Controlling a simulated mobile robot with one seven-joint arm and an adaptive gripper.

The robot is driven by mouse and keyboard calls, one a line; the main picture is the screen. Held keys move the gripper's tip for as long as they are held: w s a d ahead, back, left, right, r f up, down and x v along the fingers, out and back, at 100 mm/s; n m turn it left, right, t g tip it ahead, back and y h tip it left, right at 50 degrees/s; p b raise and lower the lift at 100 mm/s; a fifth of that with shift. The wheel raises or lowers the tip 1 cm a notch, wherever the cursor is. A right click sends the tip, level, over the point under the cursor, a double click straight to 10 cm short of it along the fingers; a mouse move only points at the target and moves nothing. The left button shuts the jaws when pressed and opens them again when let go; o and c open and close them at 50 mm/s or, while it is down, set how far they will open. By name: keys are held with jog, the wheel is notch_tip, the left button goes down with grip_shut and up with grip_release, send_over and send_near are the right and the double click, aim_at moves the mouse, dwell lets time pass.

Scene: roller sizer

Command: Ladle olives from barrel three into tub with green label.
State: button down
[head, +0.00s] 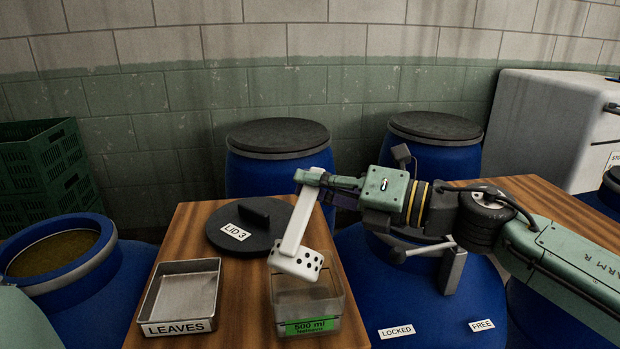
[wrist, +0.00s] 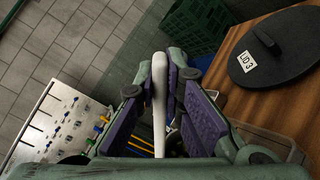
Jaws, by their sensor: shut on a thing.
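My gripper (head: 330,184) is shut on the upper end of a white ladle (head: 299,222), and its handle shows between the purple pads in the wrist view (wrist: 160,95). The handle slants down, and the perforated scoop hangs over the back part of the clear tub. Whether olives are in the scoop cannot be seen. The tub (head: 336,312) has a green "500 ml" label and stands at the table's front; no olives show in it. A dark lid marked "LID 3" (head: 223,243) lies behind on the table. No barrel number is readable.
A metal tray marked "LEAVES" (head: 181,290) sits left of the tub. An open blue barrel (head: 75,278) with dark liquid stands left. A blue barrel marked "LOCKED" and "FREE" (head: 400,300) stands right, below my arm. Two lidded barrels stand behind. Green crates (head: 40,165) are far left.

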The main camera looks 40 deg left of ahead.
jog(key=w+a+f+m+p, duration=0.1)
jog(key=w+f+m, duration=0.3)
jog(key=m, duration=0.1)
jog(key=shift+w+a+m, duration=0.15)
jog(key=shift+w+m, duration=0.15)
dwell(0.6)
jog(key=shift+f, duration=0.1)
dwell(0.7)
